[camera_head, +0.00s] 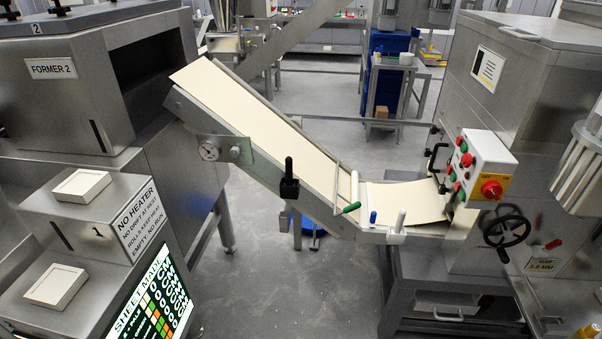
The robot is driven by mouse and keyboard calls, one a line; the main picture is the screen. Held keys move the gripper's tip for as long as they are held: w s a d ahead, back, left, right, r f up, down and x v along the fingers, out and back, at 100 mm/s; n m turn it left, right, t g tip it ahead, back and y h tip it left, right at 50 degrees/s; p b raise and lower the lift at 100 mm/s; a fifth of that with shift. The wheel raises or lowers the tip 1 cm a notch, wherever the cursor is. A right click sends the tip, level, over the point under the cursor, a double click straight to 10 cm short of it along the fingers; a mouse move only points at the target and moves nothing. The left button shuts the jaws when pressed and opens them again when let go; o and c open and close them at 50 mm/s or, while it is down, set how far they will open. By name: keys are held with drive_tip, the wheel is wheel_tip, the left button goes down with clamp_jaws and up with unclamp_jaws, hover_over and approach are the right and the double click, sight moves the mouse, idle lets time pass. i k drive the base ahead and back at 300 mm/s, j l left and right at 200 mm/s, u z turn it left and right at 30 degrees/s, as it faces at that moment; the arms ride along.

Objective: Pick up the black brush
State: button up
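A black upright handle in a black holder (289,182) is at the near side rail of the sloping conveyor, left of the picture's middle. It looks like the black brush, but no bristles can be made out. A similar white handle in a white holder (398,228) is at the lower end of the same rail, to the right. My gripper is not in view.
The conveyor (255,127) carries a pale sheet down to the machine with red and green buttons (487,165) and a black handwheel (507,228). Green-ended (351,208) and blue-ended (373,217) tools lie near its lower end. Grey floor (262,270) is open in front.

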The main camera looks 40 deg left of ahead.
sight(288, 160)
drive_tip(key=u, duration=1.7)
drive_tip(key=z, duration=1.15)
drive_tip(key=i+j+u, duration=0.3)
drive_tip(key=i+j, duration=0.55)
drive_tip(key=j, duration=0.25)
drive_tip(key=i+j+u, duration=0.25)
drive_tip(key=i+j, duration=0.65)
